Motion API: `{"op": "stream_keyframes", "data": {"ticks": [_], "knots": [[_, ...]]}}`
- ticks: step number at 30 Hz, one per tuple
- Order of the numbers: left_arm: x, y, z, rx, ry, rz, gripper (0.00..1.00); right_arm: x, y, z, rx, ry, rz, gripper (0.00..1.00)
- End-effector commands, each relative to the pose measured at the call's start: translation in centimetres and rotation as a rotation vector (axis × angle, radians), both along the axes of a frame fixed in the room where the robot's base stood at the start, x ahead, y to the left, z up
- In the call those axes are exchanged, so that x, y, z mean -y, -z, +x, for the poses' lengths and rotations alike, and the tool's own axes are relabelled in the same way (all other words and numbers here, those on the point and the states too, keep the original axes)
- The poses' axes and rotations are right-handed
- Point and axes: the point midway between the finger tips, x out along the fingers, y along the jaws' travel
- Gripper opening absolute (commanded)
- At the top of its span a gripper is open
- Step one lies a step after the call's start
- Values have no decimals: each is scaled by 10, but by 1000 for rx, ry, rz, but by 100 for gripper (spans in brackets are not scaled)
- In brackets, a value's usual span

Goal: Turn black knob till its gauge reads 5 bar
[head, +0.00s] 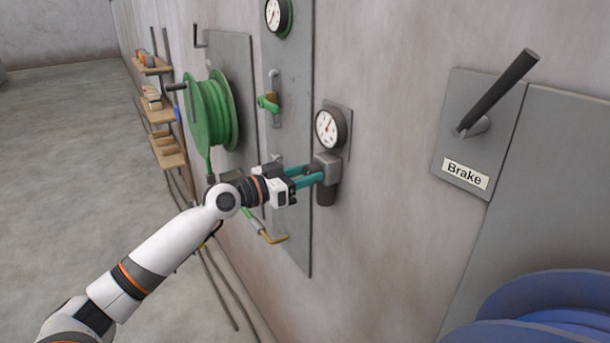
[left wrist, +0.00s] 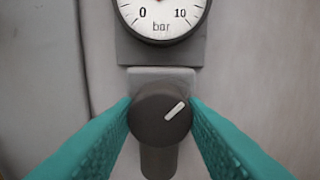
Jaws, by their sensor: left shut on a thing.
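The black knob (left wrist: 152,128) faces me in the left wrist view, with a white mark pointing to the upper right. My left gripper (head: 314,172) is shut on it, with one teal finger (left wrist: 220,135) on each side. In the head view the fingers mostly hide the knob at the grey regulator body (head: 328,165). The round gauge (head: 330,128) sits just above. It also shows in the left wrist view (left wrist: 161,22), where the top is cut off and only 0, 10 and "bar" can be read. The exact reading is too small to tell in the head view. My right gripper is out of view.
A second gauge (head: 277,15) and a green-handled valve (head: 268,103) are on the panel to the left. A green hose reel (head: 212,112) hangs farther left. A Brake lever (head: 500,90) stands out at right, above a blue round thing (head: 550,305).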

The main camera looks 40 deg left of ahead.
Motion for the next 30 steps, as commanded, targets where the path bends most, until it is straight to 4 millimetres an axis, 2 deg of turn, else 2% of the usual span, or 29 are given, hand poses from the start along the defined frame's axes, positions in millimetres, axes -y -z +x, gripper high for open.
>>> {"op": "stream_keyframes", "data": {"ticks": [21, 30], "knots": [[0, -1, 0, -156, -1, -383, 15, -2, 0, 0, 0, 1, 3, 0], [-1, -1, 0, -189, -1, -462, 15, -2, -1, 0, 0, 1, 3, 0]]}}
